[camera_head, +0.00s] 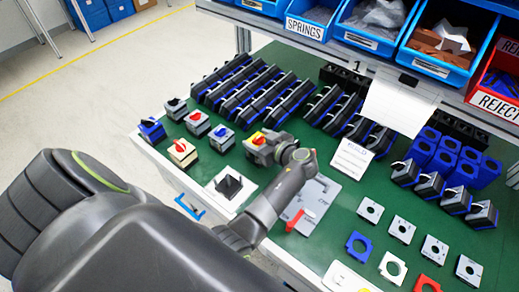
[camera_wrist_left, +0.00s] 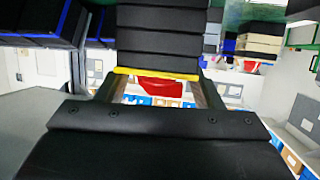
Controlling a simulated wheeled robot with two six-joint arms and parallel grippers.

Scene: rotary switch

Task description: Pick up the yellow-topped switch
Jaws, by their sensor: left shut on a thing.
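The yellow-topped switch (camera_head: 257,139) has a red knob and sits at the end of my left arm, above the green bench. In the left wrist view, its black body (camera_wrist_left: 160,38), thin yellow edge (camera_wrist_left: 155,71) and red knob (camera_wrist_left: 160,87) lie between the two fingers. My left gripper (camera_head: 264,146) is shut on this switch; its fingers show on both sides in the wrist view (camera_wrist_left: 158,92). The gripper hides part of the switch in the head view. Whether its underside touches the bench cannot be told. My right gripper is out of view.
Rows of black and blue switch bodies (camera_head: 262,92) stand behind. A white plate with a black fixture (camera_head: 229,186) and a grey plate (camera_head: 318,195) lie nearer. Bins (camera_head: 308,19) hang above the back.

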